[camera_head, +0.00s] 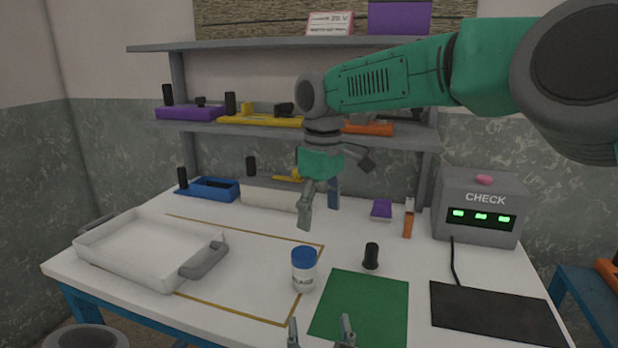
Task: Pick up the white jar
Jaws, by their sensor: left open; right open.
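The white jar (304,275) with a blue lid stands upright on the white table, near the right edge of a yellow-brown outlined rectangle and just left of a green mat (362,307). My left gripper (321,333) is at the bottom edge, below and in front of the jar. Only its two fingertips show, spread apart and empty. My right gripper (319,215) hangs from the green arm above the table, behind the jar in the picture. It is open with nothing between its fingers. Neither gripper touches the jar.
A black cylinder (371,256) stands right of the jar. A white tray (140,243) with grey handles is at left. A grey CHECK box (478,206) and black mat (492,311) are at right. Shelves with coloured holders line the back.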

